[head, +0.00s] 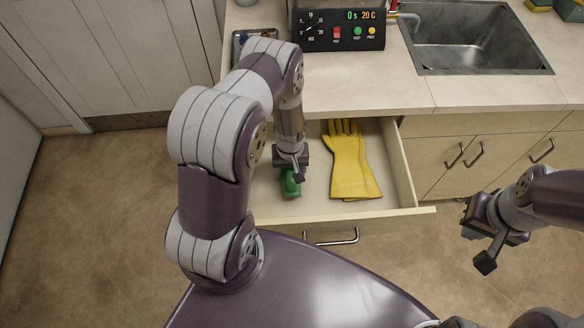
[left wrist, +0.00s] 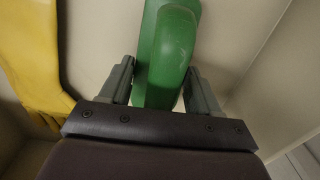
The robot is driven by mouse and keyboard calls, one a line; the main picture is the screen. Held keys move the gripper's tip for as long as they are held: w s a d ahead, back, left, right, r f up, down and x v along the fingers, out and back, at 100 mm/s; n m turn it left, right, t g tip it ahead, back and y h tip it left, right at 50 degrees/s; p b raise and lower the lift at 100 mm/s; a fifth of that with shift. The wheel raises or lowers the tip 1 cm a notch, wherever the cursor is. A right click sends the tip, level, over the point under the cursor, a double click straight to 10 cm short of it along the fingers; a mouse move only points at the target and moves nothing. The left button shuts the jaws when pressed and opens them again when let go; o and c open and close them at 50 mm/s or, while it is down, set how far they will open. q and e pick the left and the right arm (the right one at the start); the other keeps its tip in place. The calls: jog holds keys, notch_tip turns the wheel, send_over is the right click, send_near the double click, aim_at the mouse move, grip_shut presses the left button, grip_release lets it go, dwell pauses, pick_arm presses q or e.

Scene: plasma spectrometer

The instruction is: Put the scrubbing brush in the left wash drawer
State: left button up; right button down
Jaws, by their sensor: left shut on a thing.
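The left wash drawer (head: 403,178) stands pulled open under the counter in the head view. My left gripper (head: 291,174) reaches down into its left half. It is shut on the green scrubbing brush (head: 290,185). In the left wrist view the green brush (left wrist: 170,50) sits between the two fingers of the gripper (left wrist: 160,88), with drawer walls around it. The bristles are hidden, and I cannot tell whether the brush touches the drawer floor. My right gripper (head: 485,240) is at the right, outside the drawer and away from the brush; its jaw opening is unclear.
Yellow rubber gloves (head: 350,160) lie in the drawer, right of the brush; they also show in the left wrist view (left wrist: 32,55). A control box (head: 340,28) and a sink (head: 475,38) are on the counter (head: 400,85). Closed cabinet doors (head: 440,165) stand right of the drawer.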

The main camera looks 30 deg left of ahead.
pick_arm(q)
jog(key=shift+w+f, duration=0.1)
jog(key=shift+f, duration=0.15)
jog(key=shift+f, duration=0.15)
jog(key=o, duration=1)
jog(key=shift+o, duration=0.2)
